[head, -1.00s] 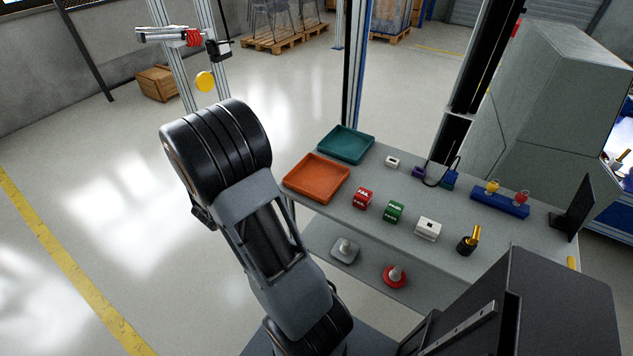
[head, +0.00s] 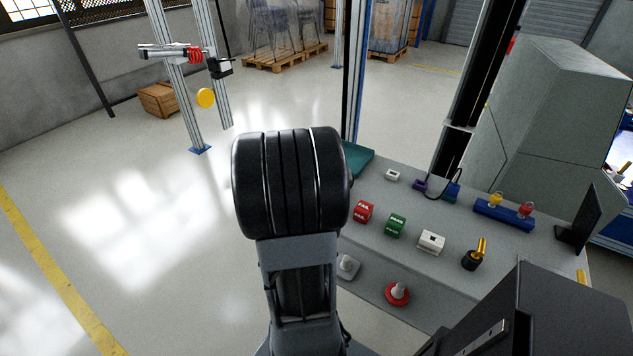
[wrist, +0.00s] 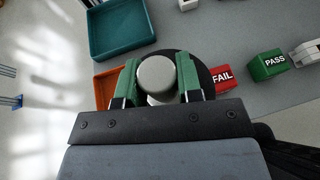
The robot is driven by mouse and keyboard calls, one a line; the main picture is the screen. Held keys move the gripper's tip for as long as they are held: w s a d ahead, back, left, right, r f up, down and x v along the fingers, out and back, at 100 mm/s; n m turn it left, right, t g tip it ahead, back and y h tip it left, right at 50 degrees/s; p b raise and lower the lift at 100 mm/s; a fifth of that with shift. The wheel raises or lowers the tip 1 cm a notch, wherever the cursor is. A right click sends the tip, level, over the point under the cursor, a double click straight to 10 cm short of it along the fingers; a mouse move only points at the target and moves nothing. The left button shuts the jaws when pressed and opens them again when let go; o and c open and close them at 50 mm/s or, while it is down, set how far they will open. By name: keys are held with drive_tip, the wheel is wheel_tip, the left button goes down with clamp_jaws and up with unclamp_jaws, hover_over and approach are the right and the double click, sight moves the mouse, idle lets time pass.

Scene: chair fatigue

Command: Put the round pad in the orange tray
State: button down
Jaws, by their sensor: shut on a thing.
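My gripper (wrist: 158,77) is shut on the grey knob of the round pad, its green fingers on either side of the knob. The pad's dark disc (wrist: 207,76) shows around the knob in the wrist view. The orange tray (wrist: 102,88) shows only partly, at the left beside and behind the fingers; the pad and gripper cover the rest. The pad's height over the tray cannot be told. In the head view my arm hides the gripper, the pad and the orange tray.
A teal tray (wrist: 122,50) lies beyond the orange one. A red FAIL block (wrist: 223,77) is close right of the pad, a green PASS block (wrist: 268,64) farther right. A lower shelf holds a red-based knobbed piece (head: 398,293) and a grey one (head: 347,266).

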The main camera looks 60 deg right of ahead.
drive_tip(key=w+d+f, duration=0.1)
drive_tip(key=w+f, duration=0.1)
drive_tip(key=w+d+f, duration=0.1)
drive_tip(key=w+f, duration=0.1)
drive_tip(key=w, duration=0.1)
drive_tip(key=w+d+f, duration=0.1)
drive_tip(key=w+f, duration=0.1)
drive_tip(key=f, duration=0.1)
drive_tip(key=shift+w, duration=0.2)
drive_tip(key=shift+w+d+f, duration=0.1)
drive_tip(key=shift+w+f, duration=0.1)
drive_tip(key=shift+f, duration=1.5)
